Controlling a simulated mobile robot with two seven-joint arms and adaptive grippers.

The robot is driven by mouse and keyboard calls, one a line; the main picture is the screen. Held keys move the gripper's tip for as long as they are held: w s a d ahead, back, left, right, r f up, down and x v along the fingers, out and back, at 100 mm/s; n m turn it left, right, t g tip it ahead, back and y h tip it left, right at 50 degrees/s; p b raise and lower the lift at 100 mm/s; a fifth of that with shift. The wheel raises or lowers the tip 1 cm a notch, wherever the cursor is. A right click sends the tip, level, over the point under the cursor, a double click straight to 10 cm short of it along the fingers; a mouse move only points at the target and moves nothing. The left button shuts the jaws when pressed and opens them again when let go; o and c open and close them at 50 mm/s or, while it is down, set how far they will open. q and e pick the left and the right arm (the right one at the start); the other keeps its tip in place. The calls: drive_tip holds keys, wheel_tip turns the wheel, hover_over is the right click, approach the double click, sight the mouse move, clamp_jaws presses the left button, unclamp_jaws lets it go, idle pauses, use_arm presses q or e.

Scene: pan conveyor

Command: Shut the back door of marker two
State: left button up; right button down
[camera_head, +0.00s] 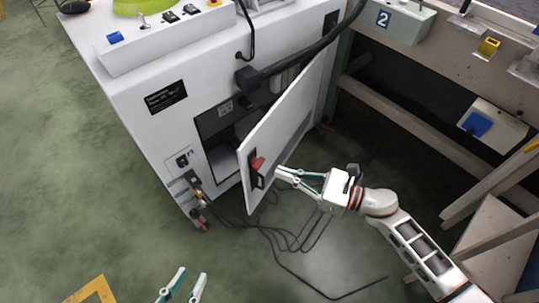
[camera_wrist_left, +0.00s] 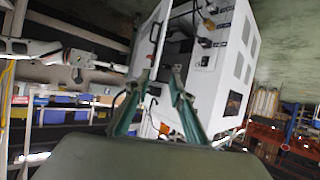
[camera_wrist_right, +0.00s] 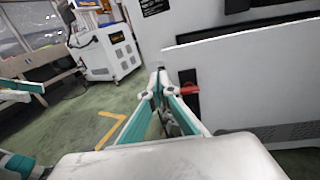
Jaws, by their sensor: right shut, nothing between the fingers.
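The marker is a white cabinet (camera_head: 140,125); its back door (camera_head: 290,115) stands open, swung outward toward the right, with the dark interior (camera_head: 220,130) showing. A red and black latch (camera_head: 256,168) sits near the door's free edge. My right gripper (camera_head: 279,175) is shut and empty, its tips close to the door's outer face by the latch; I cannot tell whether they touch. In the right wrist view the tips (camera_wrist_right: 160,78) are just left of the red latch (camera_wrist_right: 189,90). My left gripper (camera_head: 194,271) is open and empty, low in the head view, away from the door.
Black cables (camera_head: 285,235) lie on the green floor below the door. A thick black cable (camera_head: 310,52) runs from the cabinet above the door. A frame with a "2" sign (camera_head: 383,19) stands at right. Floor at left is clear.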

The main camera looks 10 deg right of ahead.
drive_tip(key=d+m+t+h, duration=0.1)
drive_tip(key=d+t, duration=0.1)
drive_tip(key=d, duration=0.3)
approach(249, 147)
drive_tip(key=x, duration=0.5)
drive_tip(key=shift+a+r+b, duration=0.2)
drive_tip(key=shift+a+b, duration=0.2)
drive_tip(key=shift+w+a, duration=0.4)
use_arm(q)
drive_tip(key=shift+w+d+r+t, duration=0.3)
drive_tip(key=shift+d+r, duration=0.1)
drive_tip(key=shift+r, duration=0.25)
drive_tip(key=shift+f, duration=0.1)
